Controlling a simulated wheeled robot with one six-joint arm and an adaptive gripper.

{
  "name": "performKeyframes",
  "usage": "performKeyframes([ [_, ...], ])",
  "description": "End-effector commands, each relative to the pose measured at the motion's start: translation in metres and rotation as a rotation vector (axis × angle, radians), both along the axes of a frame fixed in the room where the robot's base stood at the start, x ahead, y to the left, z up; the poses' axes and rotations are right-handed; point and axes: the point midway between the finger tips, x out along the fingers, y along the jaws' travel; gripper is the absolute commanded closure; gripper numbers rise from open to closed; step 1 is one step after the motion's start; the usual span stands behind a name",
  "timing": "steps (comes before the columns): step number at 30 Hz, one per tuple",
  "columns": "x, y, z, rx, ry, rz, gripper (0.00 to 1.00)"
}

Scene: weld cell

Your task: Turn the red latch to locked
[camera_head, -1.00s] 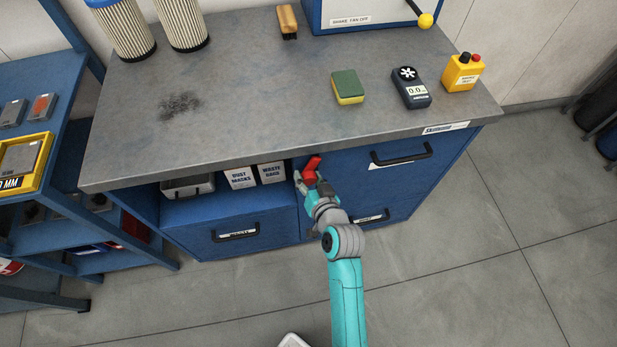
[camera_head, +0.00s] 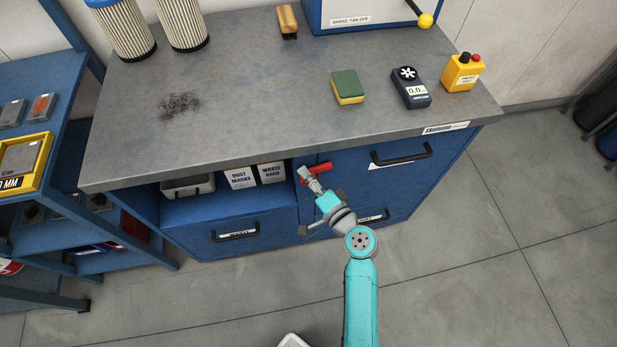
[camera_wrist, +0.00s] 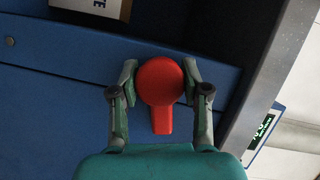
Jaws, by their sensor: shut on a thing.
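The red latch (camera_head: 323,167) is on the blue cabinet front, just under the worktop edge. In the head view its handle lies close to level and points right. In the wrist view the latch (camera_wrist: 160,85) shows a round head with a short handle toward the bottom of the picture. My gripper (camera_head: 305,174) is at the latch and partly hides it. In the wrist view the two fingers of my gripper (camera_wrist: 160,74) sit on either side of the round head, shut on it. No lock marking is readable.
The worktop (camera_head: 250,100) overhangs the latch. An open shelf with boxes (camera_head: 240,177) is left of it. Drawer handles (camera_head: 402,155) stick out nearby.

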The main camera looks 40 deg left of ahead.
Motion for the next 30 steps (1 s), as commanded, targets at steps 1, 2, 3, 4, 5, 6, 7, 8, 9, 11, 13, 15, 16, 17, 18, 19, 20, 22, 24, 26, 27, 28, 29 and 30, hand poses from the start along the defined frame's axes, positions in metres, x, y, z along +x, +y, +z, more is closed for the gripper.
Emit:
performKeyframes([
  [1, 0.0, -0.0005, -0.0015, 0.022, 0.03, -0.001, 1.0],
  [2, 0.0, -0.0004, -0.0013, 0.037, 0.046, 0.0, 1.0],
  [3, -0.0001, -0.0003, -0.0014, 0.055, 0.067, -0.001, 1.0],
  [4, -0.0001, -0.0003, -0.0016, 0.067, 0.082, -0.001, 1.0],
  [5, -0.0001, -0.0003, -0.0015, 0.08, 0.097, -0.001, 1.0],
  [6, -0.0002, -0.0003, -0.0014, 0.095, 0.114, 0.0, 1.0],
  [7, -0.0002, -0.0003, -0.0012, 0.105, 0.127, -0.001, 1.0],
  [8, -0.0002, -0.0002, -0.0012, 0.115, 0.138, 0.0, 1.0],
  [9, -0.0002, -0.0003, -0.0011, 0.127, 0.152, 0.0, 1.0],
  [11, -0.0003, -0.0002, -0.0013, 0.143, 0.17, -0.001, 1.0],
  [13, -0.0003, -0.0002, -0.0015, 0.156, 0.187, -0.001, 1.0],
  [15, -0.0004, -0.0002, -0.0013, 0.168, 0.2, 0.0, 1.0],
  [16, -0.0004, -0.0002, -0.0013, 0.171, 0.204, 0.0, 1.0],
  [17, -0.0004, -0.0002, -0.0013, 0.175, 0.207, 0.0, 1.0],
  [18, -0.0004, -0.0002, -0.0013, 0.177, 0.211, -0.001, 1.0],
  [19, -0.0005, -0.0002, -0.0013, 0.18, 0.213, 0.0, 1.0],
  [20, -0.0004, -0.0002, -0.0012, 0.181, 0.215, 0.0, 1.0],
  [22, -0.0004, -0.0002, -0.0012, 0.183, 0.218, 0.0, 1.0],
  [24, -0.0005, -0.0002, -0.0011, 0.185, 0.219, 0.0, 1.0],
  [26, -0.0005, -0.0002, -0.0011, 0.185, 0.219, 0.0, 1.0],
  [27, -0.0005, -0.0002, -0.0011, 0.185, 0.219, 0.0, 1.0],
  [28, -0.0005, -0.0002, -0.0011, 0.185, 0.219, 0.0, 1.0],
  [29, -0.0005, -0.0002, -0.0011, 0.185, 0.219, 0.0, 1.0],
  [30, -0.0005, -0.0002, -0.0012, 0.185, 0.219, 0.0, 1.0],
])
